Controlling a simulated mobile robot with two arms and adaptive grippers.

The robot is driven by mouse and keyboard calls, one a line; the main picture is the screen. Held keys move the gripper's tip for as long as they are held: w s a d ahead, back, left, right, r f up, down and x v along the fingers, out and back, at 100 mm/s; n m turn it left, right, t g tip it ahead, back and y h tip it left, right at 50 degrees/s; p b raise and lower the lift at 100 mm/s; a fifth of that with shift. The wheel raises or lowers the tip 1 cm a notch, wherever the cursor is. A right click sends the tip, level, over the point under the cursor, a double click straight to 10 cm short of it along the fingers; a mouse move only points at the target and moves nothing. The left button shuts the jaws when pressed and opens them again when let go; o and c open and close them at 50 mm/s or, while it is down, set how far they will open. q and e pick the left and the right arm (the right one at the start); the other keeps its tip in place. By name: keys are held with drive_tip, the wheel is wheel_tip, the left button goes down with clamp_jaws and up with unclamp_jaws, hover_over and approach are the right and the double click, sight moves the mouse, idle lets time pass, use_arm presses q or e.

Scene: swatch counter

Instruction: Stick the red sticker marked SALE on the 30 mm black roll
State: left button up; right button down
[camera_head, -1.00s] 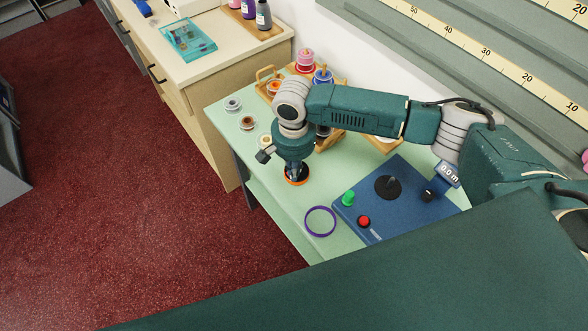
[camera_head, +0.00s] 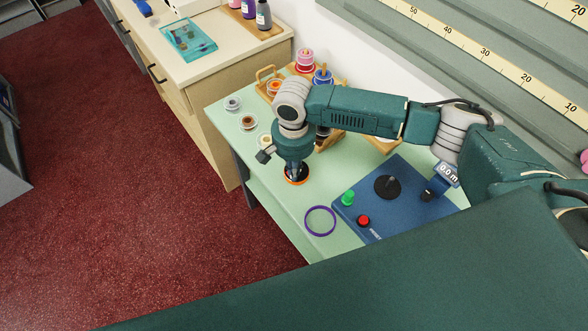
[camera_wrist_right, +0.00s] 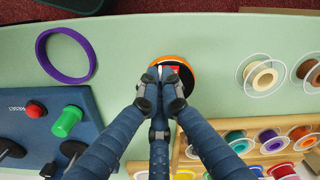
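A black roll with an orange rim (camera_head: 297,182) lies on the pale green counter; it also shows in the right wrist view (camera_wrist_right: 187,80). My right gripper (camera_head: 295,174) points straight down over it. In the wrist view the right fingertips (camera_wrist_right: 160,82) are drawn close together over the roll's middle. A small red and white piece, the red sticker (camera_wrist_right: 172,69), shows at the fingertips against the black. Its lettering and the roll's width mark cannot be read. Whether the sticker touches the roll is hidden by the fingers. My left gripper is not in view.
A purple ring (camera_head: 320,221) lies nearby. A blue control box (camera_head: 405,205) with green and red knobs stands to the right. Small spools (camera_head: 248,123) lie behind the roll, beside wooden racks of coloured spools (camera_head: 273,88). The counter's front edge is close.

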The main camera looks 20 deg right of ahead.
drive_tip(key=shift+s, duration=0.1)
drive_tip(key=c, duration=1.9)
unclamp_jaws()
drive_tip(key=shift+o, duration=0.2)
drive_tip(key=shift+r, duration=0.1)
wheel_tip(320, 180, up, 7)
drive_tip(key=p, duration=0.9)
